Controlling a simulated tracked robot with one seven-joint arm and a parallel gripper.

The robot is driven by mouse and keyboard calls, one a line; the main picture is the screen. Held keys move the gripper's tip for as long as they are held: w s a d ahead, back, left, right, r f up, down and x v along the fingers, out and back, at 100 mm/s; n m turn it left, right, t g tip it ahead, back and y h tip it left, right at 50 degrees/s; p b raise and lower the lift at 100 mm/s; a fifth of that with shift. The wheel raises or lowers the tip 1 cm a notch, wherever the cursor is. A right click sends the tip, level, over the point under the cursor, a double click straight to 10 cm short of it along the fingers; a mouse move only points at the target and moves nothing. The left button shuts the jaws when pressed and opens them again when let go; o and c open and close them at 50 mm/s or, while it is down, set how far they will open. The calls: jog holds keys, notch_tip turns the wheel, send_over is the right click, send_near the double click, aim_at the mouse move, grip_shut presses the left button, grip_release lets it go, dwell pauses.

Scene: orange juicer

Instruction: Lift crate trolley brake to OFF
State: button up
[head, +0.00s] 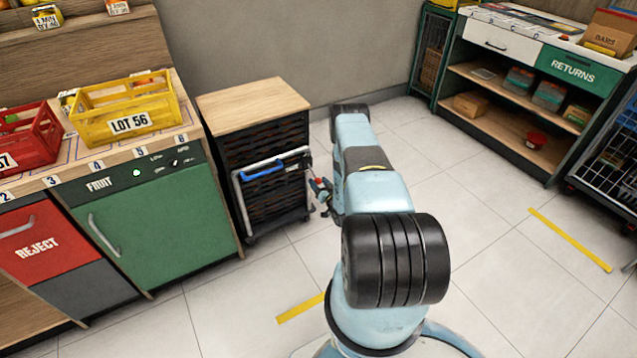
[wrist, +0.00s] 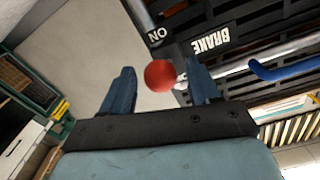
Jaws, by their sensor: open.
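The crate trolley (head: 253,106) has a wooden top, a dark slatted body and a metal handle with a blue grip. Its brake knob is a red ball (wrist: 160,75), also visible as a small red spot (head: 319,182) at the trolley's right side in the head view. My gripper (wrist: 160,68) is open, with one dark blue finger on each side of the knob. I cannot tell whether either finger touches it. A BRAKE label (wrist: 211,41) and an ON label (wrist: 157,34) appear upside down in the wrist view, with the knob near ON. The lever's stem is mostly hidden.
A green FRUIT cabinet (head: 150,205) stands left of the trolley, with a yellow LOT 56 crate (head: 128,121) on top. A RETURNS shelf unit (head: 520,125) stands at the back right. The trolley's blue grip (wrist: 285,72) is near my right finger.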

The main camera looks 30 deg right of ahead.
jog(key=shift+w, duration=0.55)
jog(key=shift+c, duration=0.4)
grip_shut()
